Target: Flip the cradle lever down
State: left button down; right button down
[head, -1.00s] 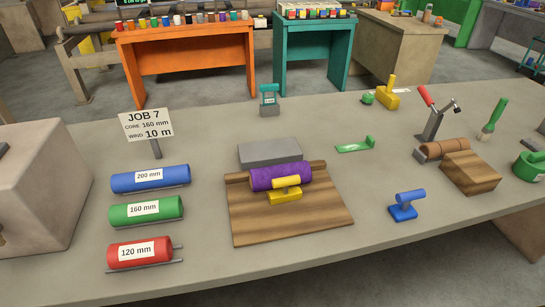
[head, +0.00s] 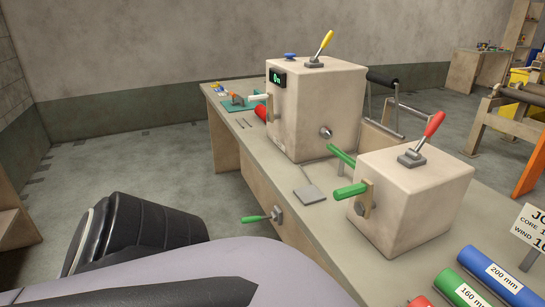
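Several levers show in the head view, and I cannot tell which one is the cradle lever. A red-handled lever (head: 434,124) stands up, tilted, on top of the smaller beige box (head: 420,200). A yellow-handled lever (head: 327,41) stands up, tilted, on top of the larger beige box (head: 312,120). A green-handled lever (head: 256,218) sticks out to the left from the bench's front face. A green handle (head: 350,191) is on the smaller box's side. Neither of my grippers is in view.
The grey bench (head: 300,182) runs from the back to the lower right. A counter display (head: 278,78) and blue knob (head: 291,55) are on the larger box. Blue (head: 500,268) and green (head: 462,291) rolls lie at lower right. Open floor lies left of the bench.

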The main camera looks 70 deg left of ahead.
aim_at(257, 218)
jog(key=u, duration=0.4)
jog(key=k+j+u, duration=0.1)
jog(key=u, duration=0.3)
jog(key=j+u, duration=0.1)
jog(key=u, duration=0.3)
jog(key=k+j+u, duration=0.1)
jog(key=u, duration=0.7)
